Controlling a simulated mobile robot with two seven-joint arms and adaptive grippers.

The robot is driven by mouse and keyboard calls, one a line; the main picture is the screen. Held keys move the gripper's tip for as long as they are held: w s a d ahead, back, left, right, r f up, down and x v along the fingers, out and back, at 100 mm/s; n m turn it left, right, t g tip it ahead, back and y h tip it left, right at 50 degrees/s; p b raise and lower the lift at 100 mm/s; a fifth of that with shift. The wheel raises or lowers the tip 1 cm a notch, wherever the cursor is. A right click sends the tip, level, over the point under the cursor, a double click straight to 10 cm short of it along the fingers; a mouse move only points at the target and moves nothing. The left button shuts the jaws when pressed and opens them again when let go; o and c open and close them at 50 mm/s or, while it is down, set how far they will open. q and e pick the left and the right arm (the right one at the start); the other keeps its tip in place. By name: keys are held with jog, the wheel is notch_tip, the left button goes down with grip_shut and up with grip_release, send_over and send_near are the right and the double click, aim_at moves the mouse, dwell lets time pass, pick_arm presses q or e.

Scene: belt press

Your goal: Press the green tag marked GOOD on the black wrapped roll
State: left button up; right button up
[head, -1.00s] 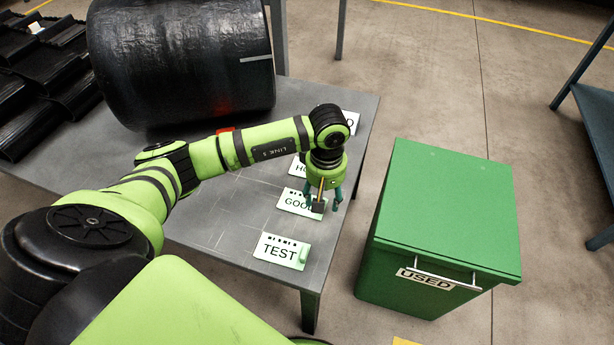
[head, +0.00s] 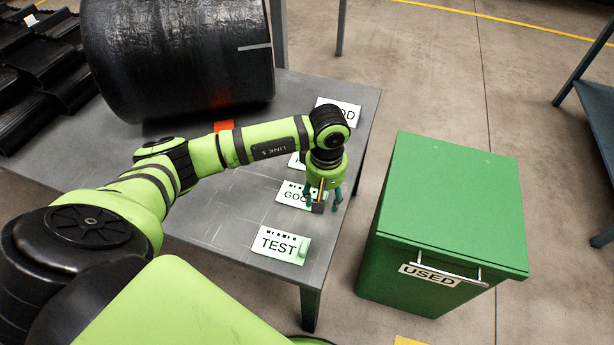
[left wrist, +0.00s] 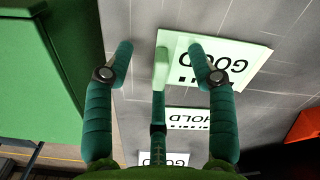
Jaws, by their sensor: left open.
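The black wrapped roll (head: 180,60) lies on the grey table at the back left, a red spot low on its side. The GOOD tag (head: 290,194) is a pale plate on the table; its right end is partly hidden by my left gripper (head: 325,205). The left gripper points down over that end, open and empty. In the left wrist view, the GOOD tag (left wrist: 230,62) shows with a raised pale-green tab (left wrist: 162,68) between the two spread fingers of the gripper (left wrist: 161,50). Whether they touch it, I cannot tell. My right gripper is not in view.
A TEST plate (head: 281,245) lies nearer; a HOLD plate (left wrist: 190,118) and another partly hidden plate (head: 348,112) lie farther back. A small red-orange piece (head: 224,126) is near the roll. A green USED bin (head: 450,210) stands right of the table.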

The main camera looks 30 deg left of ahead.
pick_arm(q)
jog(key=shift+c, duration=0.4)
grip_shut()
jog(key=shift+r, duration=0.15)
jog(key=shift+r+p, duration=1.15)
jog(key=shift+r, duration=0.7)
jog(key=shift+r, duration=0.1)
